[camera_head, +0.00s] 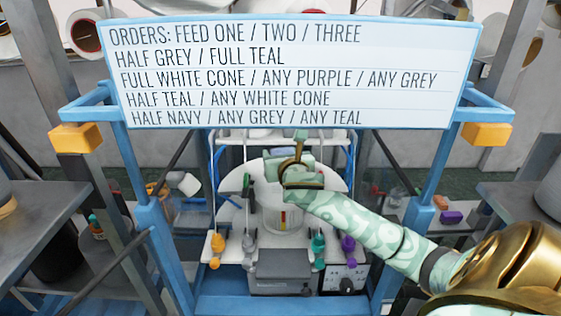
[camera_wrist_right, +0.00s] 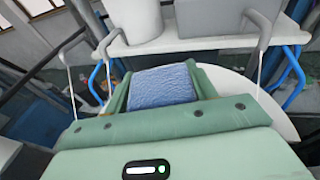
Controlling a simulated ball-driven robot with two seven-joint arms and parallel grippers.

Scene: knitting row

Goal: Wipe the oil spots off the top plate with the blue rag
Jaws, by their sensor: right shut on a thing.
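My right gripper (camera_head: 278,165) reaches in over the machine's white round top plate (camera_head: 236,184) in the head view. In the right wrist view, its green fingers (camera_wrist_right: 162,88) are shut on the blue rag (camera_wrist_right: 162,84), which sits between them. The top plate also shows in the wrist view (camera_wrist_right: 275,112), beyond and to the right of the fingers. I cannot make out oil spots; the gripper and arm cover part of the plate. My left gripper is not in view.
A blue frame (camera_head: 152,215) with a white order board (camera_head: 285,75) stands around the machine. A grey box (camera_head: 283,268) is below. A grey table (camera_head: 45,220) is at left.

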